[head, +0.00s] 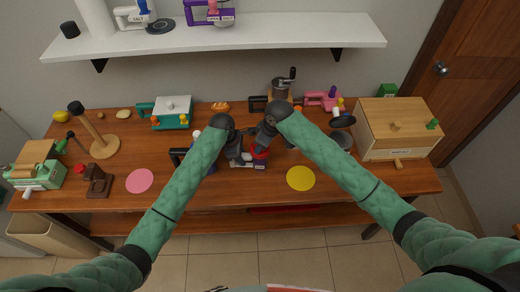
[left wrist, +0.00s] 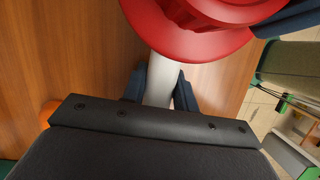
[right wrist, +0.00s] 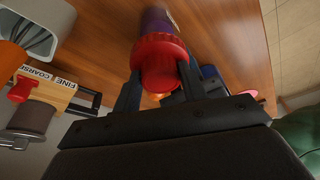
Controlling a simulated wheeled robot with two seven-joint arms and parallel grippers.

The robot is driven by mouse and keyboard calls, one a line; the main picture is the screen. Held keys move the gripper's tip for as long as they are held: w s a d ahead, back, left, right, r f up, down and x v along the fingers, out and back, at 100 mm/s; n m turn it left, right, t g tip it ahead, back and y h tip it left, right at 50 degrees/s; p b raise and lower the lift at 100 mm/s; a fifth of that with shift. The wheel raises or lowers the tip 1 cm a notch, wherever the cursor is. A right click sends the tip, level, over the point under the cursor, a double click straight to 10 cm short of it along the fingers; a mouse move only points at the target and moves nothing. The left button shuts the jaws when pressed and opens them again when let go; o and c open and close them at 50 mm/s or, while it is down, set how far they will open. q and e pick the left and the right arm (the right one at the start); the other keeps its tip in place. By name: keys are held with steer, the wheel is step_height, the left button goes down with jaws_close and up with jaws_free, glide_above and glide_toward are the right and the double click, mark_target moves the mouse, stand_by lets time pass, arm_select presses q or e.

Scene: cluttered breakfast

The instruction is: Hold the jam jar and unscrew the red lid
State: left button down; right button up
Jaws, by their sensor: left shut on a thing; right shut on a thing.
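The jam jar shows as a dark purple body (right wrist: 155,22) behind its red lid (right wrist: 158,62) in the right wrist view. My right gripper (right wrist: 160,85) is shut on the red lid, one finger on each side. In the left wrist view the red lid (left wrist: 200,40) fills the top, above a pale part (left wrist: 159,82) between my left fingers. My left gripper (head: 243,160) is shut on the jar below the lid. My right gripper (head: 261,147) is just above and right of it. The arms hide most of the jar; I cannot tell whether the lid is loosened.
A pink disc (head: 140,181) and a yellow disc (head: 300,178) lie on the wooden table (head: 215,195). A grinder (head: 281,86) stands behind the grippers. A wooden box (head: 400,128) is at the right, a teal-and-white appliance (head: 172,112) back left. A white shelf (head: 270,32) hangs above.

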steer(key=shift+r, duration=0.2)
steer(key=shift+r, duration=2)
steer(key=shift+c, duration=1.4)
arm_select(q)
steer(key=shift+f, duration=0.1)
arm_select(e)
steer(key=shift+r, duration=0.3)
jaws_close()
arm_select(q)
steer(key=shift+s, duration=0.1)
steer(key=c, duration=1)
jaws_free()
steer(key=shift+d, duration=0.1)
arm_select(e)
steer(key=shift+w, duration=0.1)
